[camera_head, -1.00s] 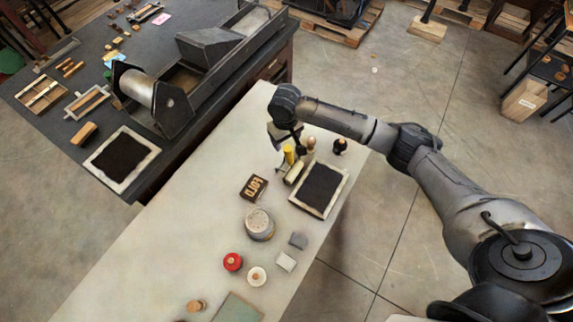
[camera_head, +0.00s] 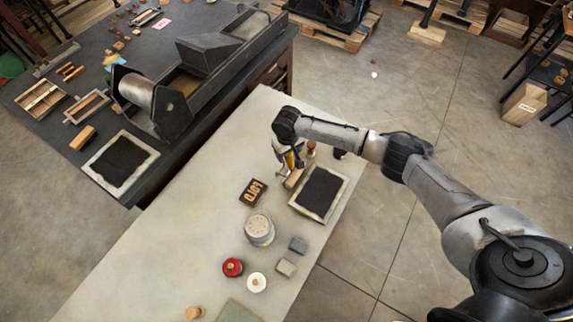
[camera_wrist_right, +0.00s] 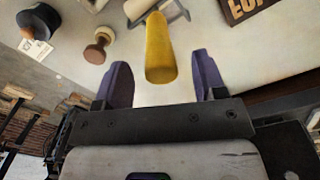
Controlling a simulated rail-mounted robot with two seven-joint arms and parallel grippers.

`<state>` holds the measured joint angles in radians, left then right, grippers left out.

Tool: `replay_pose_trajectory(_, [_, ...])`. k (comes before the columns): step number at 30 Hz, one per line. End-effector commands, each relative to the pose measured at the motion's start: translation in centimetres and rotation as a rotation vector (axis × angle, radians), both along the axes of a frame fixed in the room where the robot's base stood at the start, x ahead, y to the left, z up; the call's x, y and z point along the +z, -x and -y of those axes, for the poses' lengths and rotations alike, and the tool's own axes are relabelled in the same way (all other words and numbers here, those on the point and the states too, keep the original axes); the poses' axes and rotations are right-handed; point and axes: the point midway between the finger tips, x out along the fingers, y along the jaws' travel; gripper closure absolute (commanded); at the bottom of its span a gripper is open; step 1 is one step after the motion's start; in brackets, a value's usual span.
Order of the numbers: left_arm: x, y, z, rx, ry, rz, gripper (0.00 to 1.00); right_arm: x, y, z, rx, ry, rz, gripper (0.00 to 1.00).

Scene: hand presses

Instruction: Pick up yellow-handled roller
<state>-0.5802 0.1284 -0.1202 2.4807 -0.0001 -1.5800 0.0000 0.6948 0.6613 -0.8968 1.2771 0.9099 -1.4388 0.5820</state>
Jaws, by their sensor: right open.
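The yellow-handled roller shows in the right wrist view as a yellow handle (camera_wrist_right: 160,52) pointing toward my gripper, with part of its frame behind it at the top edge. In the head view the yellow handle (camera_head: 290,160) is partly hidden by my right gripper (camera_head: 286,165). My right gripper is open, and in the right wrist view its two purple-grey fingers (camera_wrist_right: 160,85) stand on either side of the handle's near end with gaps on both sides. My left gripper is in neither view.
Beside the roller stand a wooden-handled stamp (camera_wrist_right: 99,46) and a dark-topped stamp (camera_wrist_right: 40,24). A framed black pad (camera_head: 320,191), a letter block (camera_head: 253,192) and a round tin (camera_head: 260,229) are close by. The pale table is clear to the left.

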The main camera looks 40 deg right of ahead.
Motion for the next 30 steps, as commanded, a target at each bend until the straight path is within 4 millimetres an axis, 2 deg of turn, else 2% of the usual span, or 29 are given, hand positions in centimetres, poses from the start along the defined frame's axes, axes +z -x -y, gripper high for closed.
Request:
replay_pose_trajectory(3, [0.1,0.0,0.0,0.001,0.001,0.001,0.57,-1.7,-0.2,0.1,-0.002,0.000,-0.002,0.36])
replay_pose_trajectory(9, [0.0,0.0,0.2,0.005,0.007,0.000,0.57,-3.7,-0.2,0.2,-0.001,0.000,-0.001,0.36])
replay_pose_trajectory(19, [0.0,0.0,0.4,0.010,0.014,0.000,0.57,-4.0,-0.2,0.1,0.000,-0.001,-0.001,0.37])
replay_pose_trajectory(30, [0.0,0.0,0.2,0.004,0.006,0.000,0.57,-4.0,-0.1,0.2,0.000,-0.001,-0.001,0.72])
